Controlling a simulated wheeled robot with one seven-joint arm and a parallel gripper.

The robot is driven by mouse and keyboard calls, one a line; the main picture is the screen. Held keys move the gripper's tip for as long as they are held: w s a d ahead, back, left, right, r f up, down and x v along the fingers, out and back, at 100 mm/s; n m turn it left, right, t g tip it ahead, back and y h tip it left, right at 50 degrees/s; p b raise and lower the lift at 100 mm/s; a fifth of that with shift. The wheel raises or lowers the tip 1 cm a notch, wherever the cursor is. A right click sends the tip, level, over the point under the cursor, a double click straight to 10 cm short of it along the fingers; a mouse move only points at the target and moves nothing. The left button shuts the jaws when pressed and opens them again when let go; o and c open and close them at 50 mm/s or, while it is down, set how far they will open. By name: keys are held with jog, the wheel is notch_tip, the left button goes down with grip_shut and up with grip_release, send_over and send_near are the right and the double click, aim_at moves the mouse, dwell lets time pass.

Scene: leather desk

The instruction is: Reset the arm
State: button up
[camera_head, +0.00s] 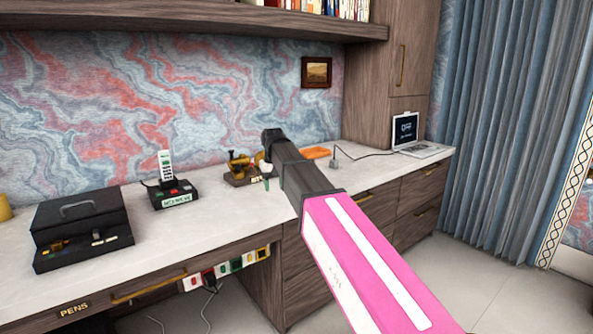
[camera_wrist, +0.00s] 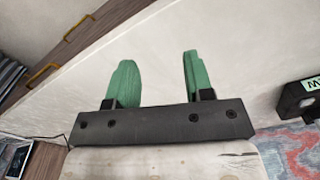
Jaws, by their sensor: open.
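My gripper (camera_wrist: 157,68) shows in the wrist view with its two green fingers wide apart. Nothing is between them, and the pale desk surface lies behind them. In the head view my pink and black arm reaches over the desk from the lower right. Its dark end is in front of the wall, above the middle of the desk.
The desk (camera_head: 231,215) carries a black box (camera_head: 82,220), a cordless phone (camera_head: 167,180), a brass and wood item (camera_head: 240,170) near my arm's end, an orange item (camera_head: 316,153) and a laptop (camera_head: 412,140). A shelf (camera_head: 200,22) overhangs the back. Sockets (camera_head: 222,270) line the front.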

jog(key=s+d+f+m, duration=0.1)
jog(key=s+d+f, duration=0.5)
jog(key=d+f, duration=0.3)
jog(key=s+d+f+m, duration=0.1)
jog(key=s+d+f, duration=0.6)
jog(key=f, duration=0.5)
jog(key=s+d+f+m, duration=0.1)
jog(key=s+d+f, duration=0.6)
jog(key=d+f, duration=0.3)
jog(key=shift+s+d+f+m, duration=0.25)
jog(key=shift+d+f+m, duration=0.05)
jog(key=shift+d, duration=0.3)
